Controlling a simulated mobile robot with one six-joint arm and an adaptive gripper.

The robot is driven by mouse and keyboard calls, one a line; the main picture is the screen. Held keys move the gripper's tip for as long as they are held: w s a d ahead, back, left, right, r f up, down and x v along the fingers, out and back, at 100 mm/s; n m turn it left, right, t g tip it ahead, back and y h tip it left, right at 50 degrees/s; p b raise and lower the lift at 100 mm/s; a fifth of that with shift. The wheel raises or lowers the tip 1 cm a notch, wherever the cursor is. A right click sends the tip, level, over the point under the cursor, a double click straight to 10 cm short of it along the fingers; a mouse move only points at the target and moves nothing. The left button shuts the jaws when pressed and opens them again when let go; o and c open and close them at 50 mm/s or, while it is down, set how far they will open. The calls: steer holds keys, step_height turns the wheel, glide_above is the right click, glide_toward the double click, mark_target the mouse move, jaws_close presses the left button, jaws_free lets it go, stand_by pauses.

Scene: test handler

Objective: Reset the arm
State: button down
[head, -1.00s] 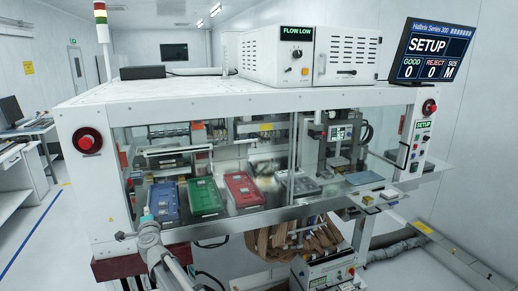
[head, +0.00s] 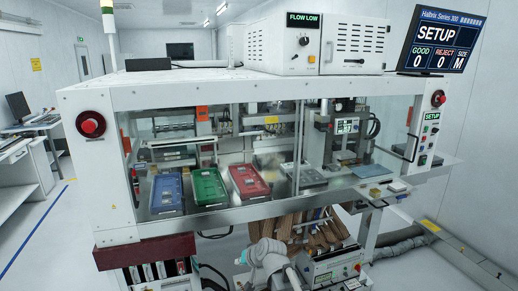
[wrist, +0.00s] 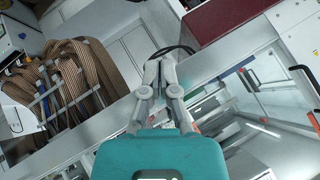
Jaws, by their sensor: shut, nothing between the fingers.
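My gripper (wrist: 161,64) shows in the wrist view beyond its teal housing. Its two grey fingers are together, with nothing between them. In the wrist view the fingers appear over the machine's front edge, and I cannot tell the gap to it. In the head view my white arm (head: 268,254) is low in the middle, in front of the test handler (head: 240,97). The fingers cannot be made out there.
A blue tray (head: 167,192), a green tray (head: 209,188) and a red tray (head: 249,183) lie inside the handler. The monitor (head: 440,40) reads SETUP; the box on top reads FLOW LOW (head: 303,20). Floor is clear at left.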

steer(key=s+d+f+g+h+b, duration=0.1)
steer(key=s+d+f+g+h, duration=0.2)
steer(key=s+d, duration=0.5)
steer(key=s+d+f+g+h+b, duration=0.1)
steer(key=s+d+f+g+h, duration=0.2)
steer(key=d, duration=1.2)
steer(key=s+f, duration=0.2)
steer(key=s, duration=0.3)
steer(key=shift+d+f+m+h, duration=0.2)
steer(key=shift+m+h, duration=0.1)
steer(key=shift+m, duration=0.1)
steer(key=shift+a, duration=0.1)
